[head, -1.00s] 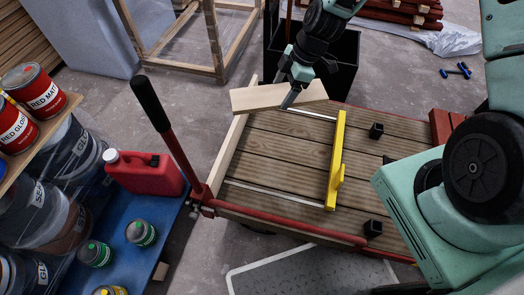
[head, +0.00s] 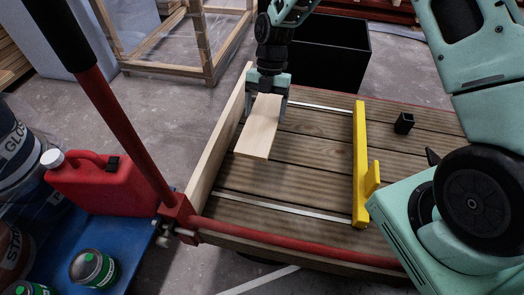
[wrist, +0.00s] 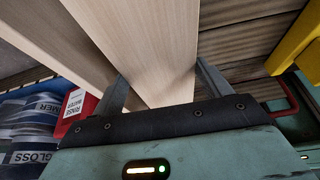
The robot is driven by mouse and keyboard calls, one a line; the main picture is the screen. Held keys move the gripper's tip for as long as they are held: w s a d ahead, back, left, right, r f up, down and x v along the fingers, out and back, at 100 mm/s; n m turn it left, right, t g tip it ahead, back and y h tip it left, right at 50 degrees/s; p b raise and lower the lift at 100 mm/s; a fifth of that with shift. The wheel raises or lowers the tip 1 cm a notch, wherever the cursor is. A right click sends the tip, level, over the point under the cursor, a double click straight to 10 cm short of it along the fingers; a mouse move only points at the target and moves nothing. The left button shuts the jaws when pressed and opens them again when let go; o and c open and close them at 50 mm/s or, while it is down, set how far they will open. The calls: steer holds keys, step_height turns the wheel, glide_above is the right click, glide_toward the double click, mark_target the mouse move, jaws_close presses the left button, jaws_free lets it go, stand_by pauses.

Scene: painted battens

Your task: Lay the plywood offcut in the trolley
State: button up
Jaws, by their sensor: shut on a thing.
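The plywood offcut (head: 258,130) is a pale flat board held by my gripper (head: 267,97) above the left part of the trolley (head: 300,170). The trolley has a brown slatted deck, a pale side board and a red front rail. In the wrist view my gripper (wrist: 165,95) is shut on the offcut (wrist: 150,45), with a finger on each side of it. The offcut's free end points toward the front of the trolley. I cannot tell the exact gap between the offcut and the deck.
A pale side board (head: 217,140) stands along the trolley's left edge, close to the offcut. A yellow bar (head: 360,165) lies right of a clear deck strip. A red handle (head: 125,130) rises at front left. A small black block (head: 404,123) sits further right.

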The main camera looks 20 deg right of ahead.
steer(key=shift+w+f+b, duration=0.1)
steer(key=shift+f+b, duration=0.25)
steer(key=shift+f, duration=0.3)
step_height(320, 180, down, 9)
steer(key=b, duration=0.5)
steer(key=shift+f, duration=0.2)
steer(key=shift+r, duration=0.1)
steer(key=o, duration=1.2)
steer(key=shift+o, duration=0.2)
